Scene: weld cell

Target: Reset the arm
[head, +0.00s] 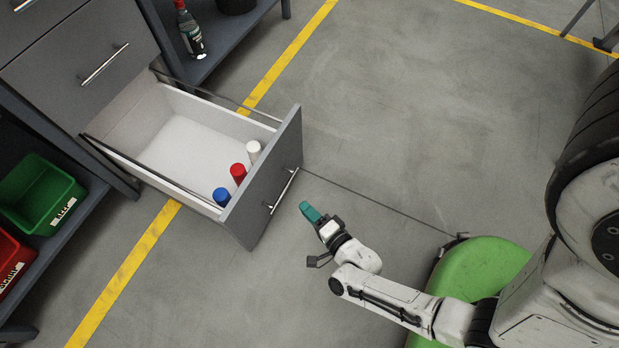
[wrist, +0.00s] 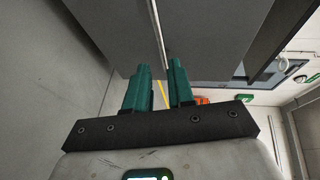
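My gripper (head: 310,211) has teal fingers and is just outside the front of the open drawer (head: 271,185), to the right of its handle (head: 283,191). In the wrist view, the two fingers (wrist: 160,76) stand a little apart with nothing held between them. The drawer front (wrist: 195,35) fills the upper middle of that view. The silver handle (wrist: 157,30) runs down toward the gap between the fingertips, and I see no contact with it. My arm (head: 385,295) reaches in from the lower right.
The drawer holds a blue (head: 222,196), a red (head: 238,172) and a white cylinder (head: 254,150) near its front. A green bin (head: 42,193) and a red bin (head: 10,262) stand at left. A bottle (head: 189,30) stands on a shelf.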

